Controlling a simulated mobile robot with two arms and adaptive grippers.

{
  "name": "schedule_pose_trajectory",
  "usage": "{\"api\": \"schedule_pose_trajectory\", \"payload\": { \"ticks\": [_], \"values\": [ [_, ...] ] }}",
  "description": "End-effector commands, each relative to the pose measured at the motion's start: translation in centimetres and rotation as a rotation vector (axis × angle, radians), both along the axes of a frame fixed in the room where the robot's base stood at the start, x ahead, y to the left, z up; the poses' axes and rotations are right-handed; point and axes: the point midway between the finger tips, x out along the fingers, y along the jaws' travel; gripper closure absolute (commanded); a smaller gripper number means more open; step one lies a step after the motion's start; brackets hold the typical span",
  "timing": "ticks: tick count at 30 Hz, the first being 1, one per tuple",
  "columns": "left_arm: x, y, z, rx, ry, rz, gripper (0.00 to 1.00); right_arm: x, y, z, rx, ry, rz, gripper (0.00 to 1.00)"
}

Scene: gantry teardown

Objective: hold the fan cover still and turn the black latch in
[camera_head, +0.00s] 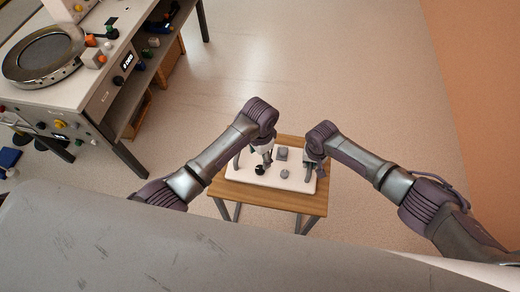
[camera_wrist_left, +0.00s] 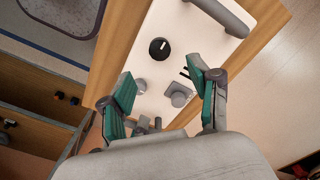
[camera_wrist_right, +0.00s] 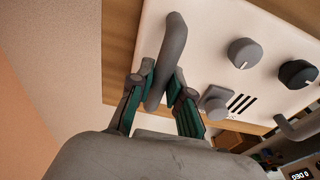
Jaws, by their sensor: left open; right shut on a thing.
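The fan cover (camera_head: 298,184) is a white panel lying on a small wooden table. It also shows in the right wrist view (camera_wrist_right: 205,25). The black latch (camera_wrist_left: 159,49) is a round knob with a white line, on the cover; it also shows in the right wrist view (camera_wrist_right: 298,73). My left gripper (camera_wrist_left: 160,71) is open and empty, its fingers spread just short of the latch in its wrist view; the height gap is unclear. My right gripper (camera_wrist_right: 162,76) is shut on a grey bar handle (camera_wrist_right: 174,42) at one end of the cover.
The cover also carries a grey round knob (camera_wrist_right: 244,53), a grey square-based knob (camera_wrist_right: 213,105), dark slots and a second handle (camera_wrist_left: 222,14). The wooden table (camera_head: 312,205) stands on open floor. A workbench (camera_head: 92,92) with a round metal piece is at upper left.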

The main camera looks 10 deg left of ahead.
Motion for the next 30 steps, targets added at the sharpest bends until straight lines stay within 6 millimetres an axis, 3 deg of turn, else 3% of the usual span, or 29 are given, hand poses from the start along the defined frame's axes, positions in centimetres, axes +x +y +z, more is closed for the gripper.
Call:
{"api": "schedule_pose_trajectory", "payload": {
  "ticks": [3, 7, 20, 21, 25, 30],
  "values": [
    [0.1, 0.0, 1.9, 0.000, -0.003, 0.001, 0.38, -0.1, -0.1, -0.1, -0.001, 0.002, 0.000, 1.00],
    [0.0, 0.0, 3.0, 0.000, -0.001, 0.002, 0.38, -0.1, 0.0, -0.1, -0.001, 0.002, 0.000, 1.00],
    [0.0, 0.0, 3.4, 0.001, -0.001, 0.001, 0.38, -0.1, 0.0, -0.1, -0.001, 0.002, 0.000, 1.00],
    [0.0, 0.0, 3.4, 0.001, -0.001, 0.001, 0.38, -0.1, 0.0, -0.1, -0.001, 0.002, 0.000, 0.78],
    [0.0, 0.0, 3.4, 0.001, -0.001, 0.001, 0.38, -0.1, 0.0, -0.1, -0.001, 0.001, 0.000, 0.56],
    [0.0, 0.0, 3.4, 0.001, -0.001, 0.001, 0.38, 0.0, 0.0, 0.0, 0.000, 0.001, 0.000, 0.53]
  ]
}}
